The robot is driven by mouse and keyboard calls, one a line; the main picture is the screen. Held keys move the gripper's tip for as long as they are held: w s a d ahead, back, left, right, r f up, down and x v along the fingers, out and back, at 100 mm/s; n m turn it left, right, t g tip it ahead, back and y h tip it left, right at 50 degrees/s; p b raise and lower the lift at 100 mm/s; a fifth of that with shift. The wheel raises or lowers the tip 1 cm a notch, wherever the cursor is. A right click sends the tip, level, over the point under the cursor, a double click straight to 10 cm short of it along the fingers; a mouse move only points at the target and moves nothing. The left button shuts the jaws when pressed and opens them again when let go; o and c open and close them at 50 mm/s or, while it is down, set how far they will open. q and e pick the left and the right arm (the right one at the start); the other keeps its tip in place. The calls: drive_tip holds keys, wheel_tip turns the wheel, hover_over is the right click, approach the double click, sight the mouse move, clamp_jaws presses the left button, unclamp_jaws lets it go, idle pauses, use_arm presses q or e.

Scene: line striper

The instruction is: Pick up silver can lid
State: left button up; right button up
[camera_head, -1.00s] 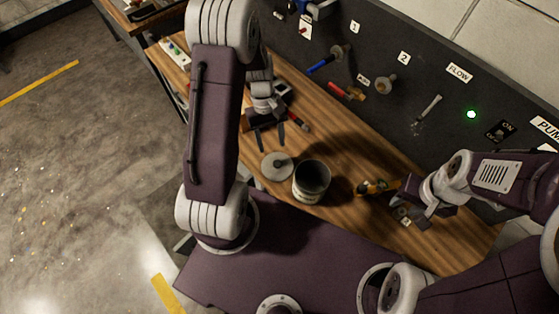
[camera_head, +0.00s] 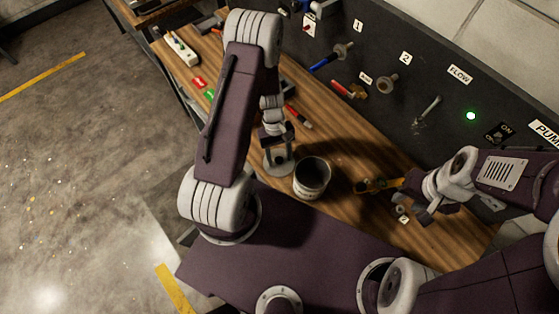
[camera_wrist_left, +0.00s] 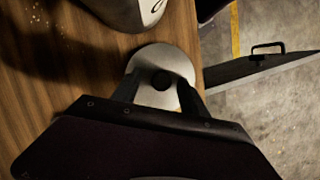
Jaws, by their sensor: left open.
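The silver can lid (camera_head: 273,168) is a round pale disc with a dark knob, lying on the wooden bench beside the open can (camera_head: 312,178). It also shows in the left wrist view (camera_wrist_left: 165,56). My left gripper (camera_head: 279,157) is open over the lid, its fingers partly hiding it. In the left wrist view the two fingers (camera_wrist_left: 160,88) stand on either side of the knob, with gaps visible. The can is partly in view at the top there. My right gripper (camera_head: 417,205) is at the bench's right part; its jaws are unclear.
A yellow-and-dark tool (camera_head: 375,186) lies between the can and my right gripper. A red-handled tool (camera_head: 297,117) lies behind my left gripper. A power strip (camera_head: 181,48) lies at the back left. The dark panel (camera_head: 440,75) bounds the bench at the back.

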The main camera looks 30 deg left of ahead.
use_arm(q)
drive_tip(key=shift+s+a, duration=0.1)
drive_tip(key=shift+s, duration=0.1)
clamp_jaws()
drive_tip(key=shift+w+r, duration=0.1)
